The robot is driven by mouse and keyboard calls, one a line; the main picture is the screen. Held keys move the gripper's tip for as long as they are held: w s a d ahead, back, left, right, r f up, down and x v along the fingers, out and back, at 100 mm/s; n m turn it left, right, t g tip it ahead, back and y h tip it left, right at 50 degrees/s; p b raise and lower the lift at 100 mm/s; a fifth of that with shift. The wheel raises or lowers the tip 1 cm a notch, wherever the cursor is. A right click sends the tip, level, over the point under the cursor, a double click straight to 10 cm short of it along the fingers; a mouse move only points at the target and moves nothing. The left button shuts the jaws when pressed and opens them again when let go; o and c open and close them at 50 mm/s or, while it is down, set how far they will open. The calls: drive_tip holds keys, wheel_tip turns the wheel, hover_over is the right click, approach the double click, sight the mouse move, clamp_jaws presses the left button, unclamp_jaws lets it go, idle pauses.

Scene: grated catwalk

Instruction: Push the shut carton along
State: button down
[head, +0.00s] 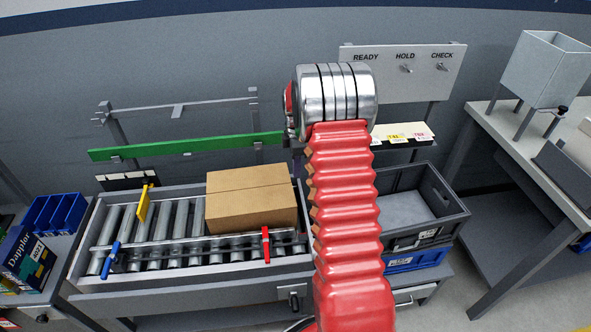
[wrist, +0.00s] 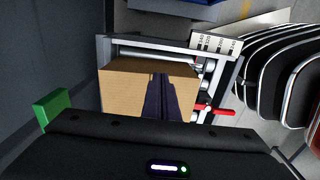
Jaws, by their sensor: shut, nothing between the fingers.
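The shut brown carton (head: 250,205) rests on the right part of the roller conveyor (head: 180,278) in the head view, its top flaps closed along a seam. In the wrist view the carton (wrist: 122,88) lies behind and around my gripper (wrist: 160,78). The dark fingers are together, with nothing between them, and overlap the carton's face in the picture. I cannot tell whether they touch it. In the head view my red arm hides most of the gripper and the area just right of the carton.
On the conveyor are a yellow lever (head: 144,204), a blue lever (head: 110,261) and a red lever (head: 266,244) by the carton's front. A green bar (head: 185,147) runs behind. A grey crate (head: 448,205) stands right of my arm. Rollers left of the carton are clear.

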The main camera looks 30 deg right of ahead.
wheel_tip(320, 180, down, 17)
drive_tip(key=shift+f, duration=0.1)
idle(0.6)
idle(0.3)
